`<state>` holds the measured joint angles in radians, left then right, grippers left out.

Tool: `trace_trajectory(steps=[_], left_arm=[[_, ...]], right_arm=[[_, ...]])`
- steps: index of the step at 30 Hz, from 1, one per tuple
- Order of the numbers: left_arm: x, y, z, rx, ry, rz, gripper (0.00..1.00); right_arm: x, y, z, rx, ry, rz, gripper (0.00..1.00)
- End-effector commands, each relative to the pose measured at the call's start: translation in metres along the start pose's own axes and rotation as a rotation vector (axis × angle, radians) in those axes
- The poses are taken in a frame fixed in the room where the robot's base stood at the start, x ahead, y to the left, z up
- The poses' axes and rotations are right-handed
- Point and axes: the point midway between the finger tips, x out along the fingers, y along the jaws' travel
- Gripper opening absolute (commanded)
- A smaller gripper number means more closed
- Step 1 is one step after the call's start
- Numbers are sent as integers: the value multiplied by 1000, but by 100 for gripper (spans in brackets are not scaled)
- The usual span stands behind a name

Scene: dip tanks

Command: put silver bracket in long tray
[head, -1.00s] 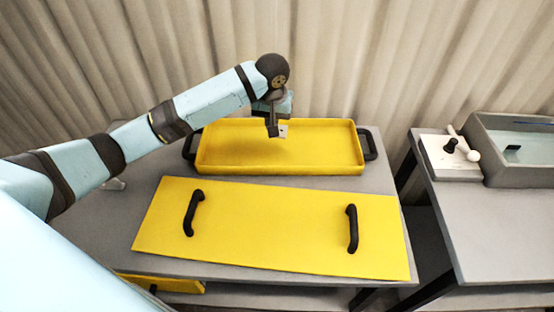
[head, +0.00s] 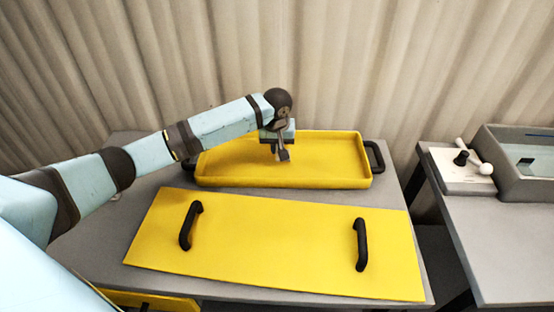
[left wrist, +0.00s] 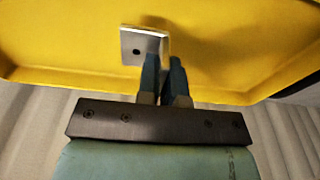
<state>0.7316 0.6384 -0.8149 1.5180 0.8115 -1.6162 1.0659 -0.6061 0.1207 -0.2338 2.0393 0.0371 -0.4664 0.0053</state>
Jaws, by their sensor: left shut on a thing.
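The long tray (head: 330,182) is a yellow, shallow, walled tray with black end handles, on the grey table in the head view. Its yellow floor and wall also fill the top of the left wrist view (left wrist: 60,50). My left gripper (head: 282,155) is over the tray, pointing down. In the left wrist view my left gripper (left wrist: 163,62) is shut on the silver bracket (left wrist: 138,45), a small metal plate with a dark hole. The bracket is low inside the tray outline; I cannot tell whether it touches the floor. The fingers hide part of it. My right gripper is not in view.
A yellow lid (head: 275,240) with two black handles lies flat in front of the tray. To the right, another table holds a grey tank (head: 510,185) and a white box with a lever (head: 465,172). A beige curtain hangs behind.

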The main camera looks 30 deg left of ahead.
Motion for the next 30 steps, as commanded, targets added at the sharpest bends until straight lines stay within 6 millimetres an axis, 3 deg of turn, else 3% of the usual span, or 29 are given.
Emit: trace_trajectory(steps=[5, 12, 23, 27, 30], left_arm=[[12, 0, 2, 0, -1, -1, 0], [46, 0, 6, 0, -1, -2, 0], [49, 0, 6, 0, 0, 0, 0], [50, 0, 6, 1, 1, 0, 32], [50, 0, 6, 0, 1, 0, 32]], right_arm=[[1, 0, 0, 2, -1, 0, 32], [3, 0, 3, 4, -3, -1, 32], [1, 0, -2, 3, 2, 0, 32], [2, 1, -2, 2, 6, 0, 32], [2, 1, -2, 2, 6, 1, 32]])
